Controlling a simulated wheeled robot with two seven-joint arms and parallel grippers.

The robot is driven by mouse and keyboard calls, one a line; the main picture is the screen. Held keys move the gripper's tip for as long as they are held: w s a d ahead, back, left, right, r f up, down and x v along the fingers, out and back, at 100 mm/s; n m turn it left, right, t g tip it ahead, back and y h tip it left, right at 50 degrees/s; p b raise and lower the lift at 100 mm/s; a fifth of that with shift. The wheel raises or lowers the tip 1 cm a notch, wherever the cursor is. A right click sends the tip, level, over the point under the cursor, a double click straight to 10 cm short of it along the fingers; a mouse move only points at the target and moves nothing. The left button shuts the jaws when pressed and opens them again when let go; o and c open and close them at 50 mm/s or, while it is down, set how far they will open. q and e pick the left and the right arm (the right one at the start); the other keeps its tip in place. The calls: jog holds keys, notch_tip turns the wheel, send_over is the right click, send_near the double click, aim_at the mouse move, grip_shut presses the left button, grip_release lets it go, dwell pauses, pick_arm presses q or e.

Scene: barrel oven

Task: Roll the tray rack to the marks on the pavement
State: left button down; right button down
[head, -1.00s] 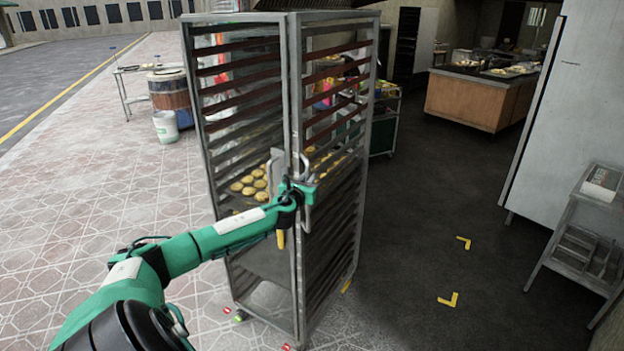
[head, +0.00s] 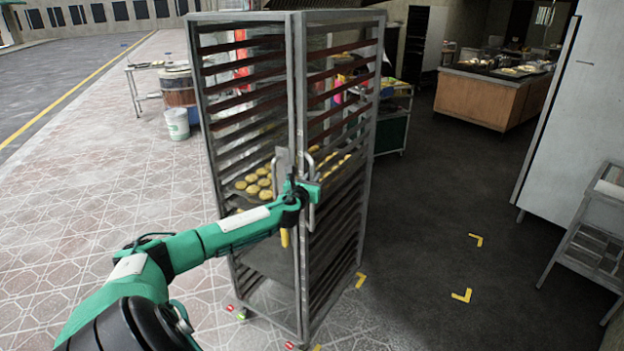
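The tray rack (head: 365,190) is a tall grey metal frame with many shelf rails and a tray of round yellow pastries (head: 258,187). It stands upright at the edge between the pale tiled pavement and the dark floor. My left gripper (head: 308,192) is at the upright handle on the rack's near corner and looks shut on it; the fingertips are partly hidden. Yellow corner marks lie on the dark floor: one at the rack's right foot (head: 361,280), two further right (head: 476,240). I see no marks on the open tiles; the rack hides some ground. My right gripper is out of view.
The tiled pavement (head: 110,230) left of the rack is open. A white bucket (head: 177,124), a barrel (head: 178,88) and a small table stand further back. A wooden counter (head: 485,98), a tall grey cabinet (head: 560,150) and a metal stand (head: 590,240) are to the right.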

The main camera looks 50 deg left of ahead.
pick_arm(q)
jog(key=c, duration=1.5)
grip_release()
jog(key=shift+o, duration=0.2)
jog(key=shift+s, duration=0.1)
jog(key=b+v, duration=0.2)
jog(key=v, duration=1.1)
jog(key=shift+s+d+b, duration=0.2)
jog(key=shift+s+b, duration=0.1)
jog(key=shift+b, duration=0.05)
